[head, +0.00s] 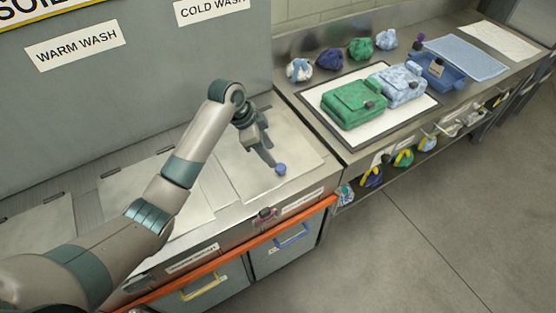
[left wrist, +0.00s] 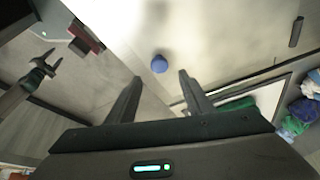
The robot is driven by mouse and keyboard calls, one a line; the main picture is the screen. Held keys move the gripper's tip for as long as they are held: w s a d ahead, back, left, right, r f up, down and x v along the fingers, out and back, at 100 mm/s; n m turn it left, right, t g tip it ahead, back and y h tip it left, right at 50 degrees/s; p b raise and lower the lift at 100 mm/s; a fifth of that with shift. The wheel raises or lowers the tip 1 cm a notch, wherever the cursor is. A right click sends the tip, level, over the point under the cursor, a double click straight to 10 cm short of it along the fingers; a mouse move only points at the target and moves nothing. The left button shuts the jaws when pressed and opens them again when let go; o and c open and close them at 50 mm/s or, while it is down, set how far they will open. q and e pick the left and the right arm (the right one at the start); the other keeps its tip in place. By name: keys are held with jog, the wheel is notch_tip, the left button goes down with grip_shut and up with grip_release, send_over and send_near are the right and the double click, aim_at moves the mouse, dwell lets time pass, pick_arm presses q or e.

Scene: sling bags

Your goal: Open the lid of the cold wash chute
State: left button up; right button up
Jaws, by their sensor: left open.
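The cold wash chute lid (head: 240,160) is a pale flat panel in the counter below the COLD WASH sign (head: 210,8). It lies flat and shut. A round blue knob (head: 280,169) stands near its front right part. My left gripper (head: 270,158) is over the lid, just behind the knob. In the left wrist view my left gripper (left wrist: 160,82) is open and empty, with the knob (left wrist: 159,63) apart from it, just beyond the gap between the fingertips. My right gripper (left wrist: 46,62) shows at the left of that view with its fingers spread.
A small red and dark fitting (head: 265,216) sits on the counter's front edge, above an orange rail (head: 220,262). To the right, a green bag (head: 352,104) and a light blue bag (head: 400,85) lie on a white mat (head: 335,125). Small pouches stand behind. Floor at right is clear.

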aim_at(280, 166)
pick_arm(q)
jog(key=p+x, duration=0.2)
jog(key=x, duration=0.5)
jog(key=shift+d+f, duration=0.15)
jog(key=shift+f, duration=0.1)
grip_shut()
jog(key=shift+r, duration=0.15)
